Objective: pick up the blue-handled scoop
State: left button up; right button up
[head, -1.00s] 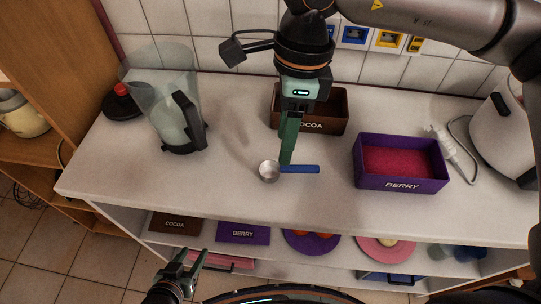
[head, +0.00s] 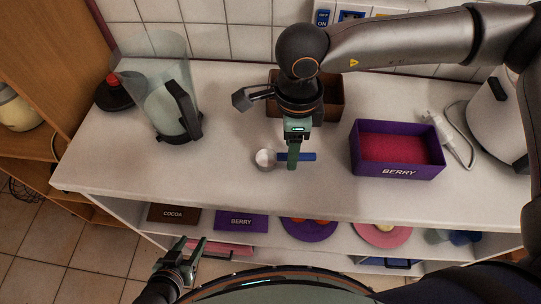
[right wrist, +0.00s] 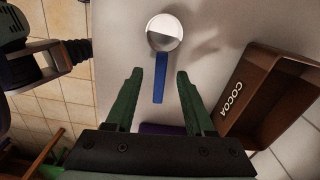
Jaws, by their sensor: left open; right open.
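The blue-handled scoop (head: 309,157) lies on the white counter, its round metal cup to the left and its handle pointing right. In the right wrist view the scoop (right wrist: 161,72) lies ahead, with its handle running between the two green fingers. My right gripper (head: 292,165) is open and empty above the handle, hiding part of it. It also shows in the right wrist view (right wrist: 159,74), where the fingers stand apart on both sides of the handle. Whether they touch the counter I cannot tell. My left gripper (head: 195,243) is open and empty in front of the lower shelf, at the lower left.
A brown cocoa box (right wrist: 262,100) stands behind the scoop, and a purple berry box (head: 398,171) to its right. A clear jug (head: 165,100) with a dark handle stands at the left. The counter around the scoop is clear.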

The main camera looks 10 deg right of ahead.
jog(key=shift+f, duration=0.75)
grip_shut()
